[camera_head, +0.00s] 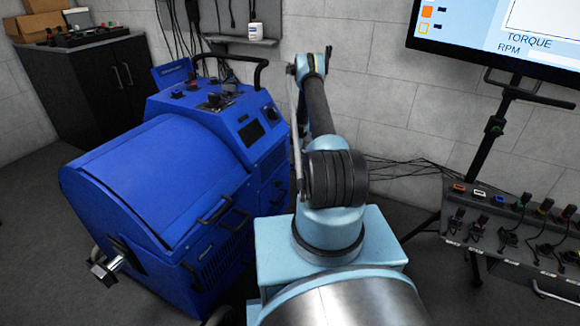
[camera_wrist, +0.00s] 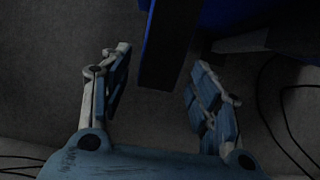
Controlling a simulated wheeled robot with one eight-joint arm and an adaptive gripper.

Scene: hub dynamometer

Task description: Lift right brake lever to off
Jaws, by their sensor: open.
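A blue dynamometer (camera_head: 165,170) stands left of my arm in the head view. My gripper (camera_wrist: 157,72) is open in the wrist view, with its two blue-padded fingers spread apart. A dark straight bar (camera_wrist: 167,45) reaches down from a blue body (camera_wrist: 215,14) into the space between the fingertips. The bar appears clear of both fingers. I cannot tell whether this bar is the right brake lever. In the head view my gripper is hidden behind my arm, and no brake lever can be singled out with certainty on the right side.
A monitor (camera_head: 500,35) on a stand and a sloped panel with several connectors (camera_head: 520,235) stand at the right. A dark cabinet (camera_head: 85,85) is at the back left. Cables (camera_head: 400,170) run along the wall. Black handles (camera_head: 215,210) jut from the dynamometer's side.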

